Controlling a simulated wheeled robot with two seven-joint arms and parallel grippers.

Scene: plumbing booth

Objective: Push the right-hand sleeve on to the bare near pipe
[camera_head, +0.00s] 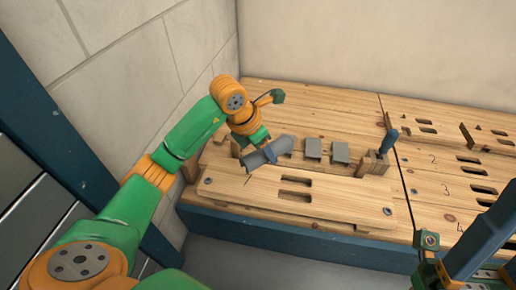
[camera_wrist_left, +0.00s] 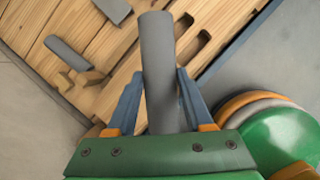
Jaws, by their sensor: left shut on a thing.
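My left gripper (camera_head: 262,157) is shut on a grey tube (camera_head: 280,147), which looks like a sleeve, over the left part of the wooden bench. In the left wrist view the tube (camera_wrist_left: 158,60) stands between the blue fingers (camera_wrist_left: 156,105) and points away from the palm. I cannot tell which piece is the bare near pipe. My right gripper (camera_head: 490,235) is partly in view at the lower right; its opening is unclear.
A blue-handled tool (camera_head: 388,141) stands in a wooden block (camera_head: 373,164) right of the rack. A slotted board (camera_head: 330,205) lies in front. The bench (camera_head: 440,190) has several more slots at right. A pale wall (camera_head: 130,60) is close behind my left arm.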

